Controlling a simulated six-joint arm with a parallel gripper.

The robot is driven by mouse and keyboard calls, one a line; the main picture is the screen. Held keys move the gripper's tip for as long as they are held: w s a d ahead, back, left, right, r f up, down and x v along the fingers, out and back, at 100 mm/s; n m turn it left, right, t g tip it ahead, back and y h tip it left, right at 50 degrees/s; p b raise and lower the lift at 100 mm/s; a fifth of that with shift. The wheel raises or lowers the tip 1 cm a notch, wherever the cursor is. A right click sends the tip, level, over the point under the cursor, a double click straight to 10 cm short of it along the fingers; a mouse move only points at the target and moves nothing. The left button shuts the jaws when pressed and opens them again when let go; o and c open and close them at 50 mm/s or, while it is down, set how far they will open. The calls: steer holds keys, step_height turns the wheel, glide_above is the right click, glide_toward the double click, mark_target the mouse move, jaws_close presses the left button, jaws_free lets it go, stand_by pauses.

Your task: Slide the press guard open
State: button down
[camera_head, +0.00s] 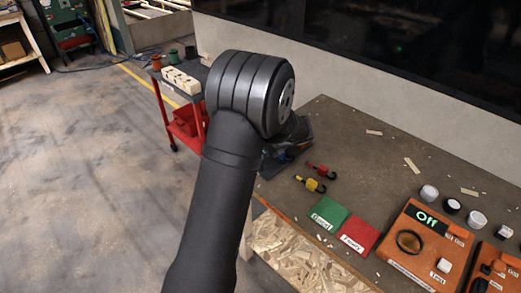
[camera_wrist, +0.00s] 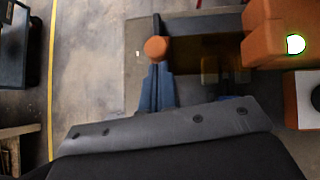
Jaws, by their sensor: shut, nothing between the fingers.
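In the wrist view, my gripper (camera_wrist: 158,68) has its blue fingers together and empty. An orange round knob (camera_wrist: 155,48) is just beyond the fingertips; I cannot tell whether they touch it. A dark rod (camera_wrist: 157,24) runs beyond the knob, and a dark brown panel (camera_wrist: 205,52), perhaps the press guard, lies to its right. An orange block (camera_wrist: 272,35) with a bright white-green light stands at the right, perhaps part of the press. In the head view, my arm hides most of this area, and only a bit of my dark gripper shows beside it.
In the head view, the workbench (camera_head: 345,135) holds a red hook and a yellow hook (camera_head: 311,184), green and red cards (camera_head: 328,214), an orange box reading Off (camera_head: 415,240) and several small knobs. A red cart (camera_head: 182,118) stands left of my arm.

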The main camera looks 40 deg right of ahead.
steer(key=w, duration=0.5)
steer(key=shift+w, duration=0.25)
steer(key=shift+r, duration=0.1)
steer(key=shift+s, duration=0.35)
steer(key=s, duration=0.3)
steer(key=shift+d, duration=0.3)
steer(key=v, duration=1)
steer(key=shift+s, duration=0.4)
